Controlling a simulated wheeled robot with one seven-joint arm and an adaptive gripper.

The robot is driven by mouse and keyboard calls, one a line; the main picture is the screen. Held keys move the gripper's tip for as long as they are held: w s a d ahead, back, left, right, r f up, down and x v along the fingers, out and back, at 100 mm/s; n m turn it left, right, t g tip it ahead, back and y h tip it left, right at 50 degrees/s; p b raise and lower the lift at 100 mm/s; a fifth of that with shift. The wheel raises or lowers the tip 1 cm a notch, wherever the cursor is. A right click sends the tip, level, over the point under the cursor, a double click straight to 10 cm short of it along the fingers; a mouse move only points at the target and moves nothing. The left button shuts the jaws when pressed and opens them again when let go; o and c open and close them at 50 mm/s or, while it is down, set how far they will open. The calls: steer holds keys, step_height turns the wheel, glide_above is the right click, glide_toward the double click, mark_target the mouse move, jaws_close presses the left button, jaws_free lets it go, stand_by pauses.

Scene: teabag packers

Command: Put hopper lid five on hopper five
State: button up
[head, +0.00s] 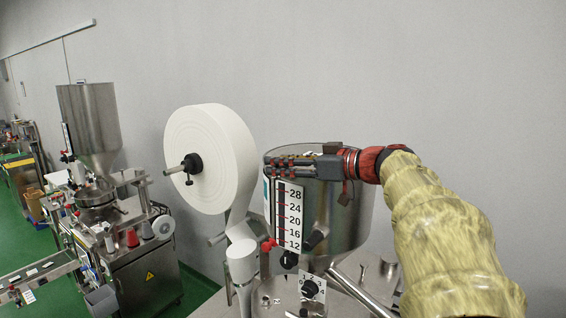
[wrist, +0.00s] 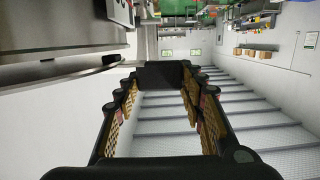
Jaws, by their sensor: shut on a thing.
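Hopper five, taken to be the near steel hopper (head: 345,222), stands upright with a numbered level scale (head: 290,215) on its front. My gripper (head: 274,166) lies level across the hopper's top edge, fingers pointing left. In the wrist view, my gripper (wrist: 160,88) is closed on a black block (wrist: 160,74) between its fingertips, which looks like a lid handle. The lid's disc cannot be made out clearly; my gripper covers much of the hopper top. A steel surface (wrist: 60,35) with a dark edge runs close on the left; I cannot tell whether it is lid or hopper.
A large white paper roll (head: 205,160) on a black-knobbed spindle stands just left of the hopper. A second packing machine with its own hopper (head: 90,120) stands farther left. A plain grey wall is behind. Green floor (head: 197,290) shows between the machines.

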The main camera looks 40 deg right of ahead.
steer(key=shift+f, duration=0.25)
steer(key=o, duration=1.4)
steer(key=shift+o, duration=0.6)
steer(key=shift+f, duration=0.1)
steer(key=v, duration=1.2)
